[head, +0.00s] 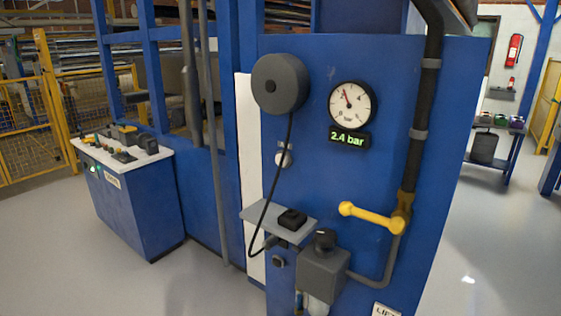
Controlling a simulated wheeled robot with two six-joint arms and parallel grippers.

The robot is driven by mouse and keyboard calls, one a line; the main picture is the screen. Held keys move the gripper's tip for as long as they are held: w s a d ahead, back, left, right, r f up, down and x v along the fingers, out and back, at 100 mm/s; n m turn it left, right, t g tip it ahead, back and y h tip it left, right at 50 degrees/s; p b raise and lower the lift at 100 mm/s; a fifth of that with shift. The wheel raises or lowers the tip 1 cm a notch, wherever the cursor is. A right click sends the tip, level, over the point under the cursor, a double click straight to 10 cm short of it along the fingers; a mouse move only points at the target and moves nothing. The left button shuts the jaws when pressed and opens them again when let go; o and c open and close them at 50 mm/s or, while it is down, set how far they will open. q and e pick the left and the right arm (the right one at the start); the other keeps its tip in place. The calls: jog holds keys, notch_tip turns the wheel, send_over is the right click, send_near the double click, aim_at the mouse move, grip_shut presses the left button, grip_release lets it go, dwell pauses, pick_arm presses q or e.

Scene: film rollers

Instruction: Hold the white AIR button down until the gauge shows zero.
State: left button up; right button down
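Neither of my grippers shows in the head view, and nothing is touching the button.
A grey reel (280,83) with a hanging black cable is above the button. A grey shelf (262,217) with a black device (292,219) juts out below it. A yellow lever (371,217) sticks out lower right. A control console (128,195) stands left.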

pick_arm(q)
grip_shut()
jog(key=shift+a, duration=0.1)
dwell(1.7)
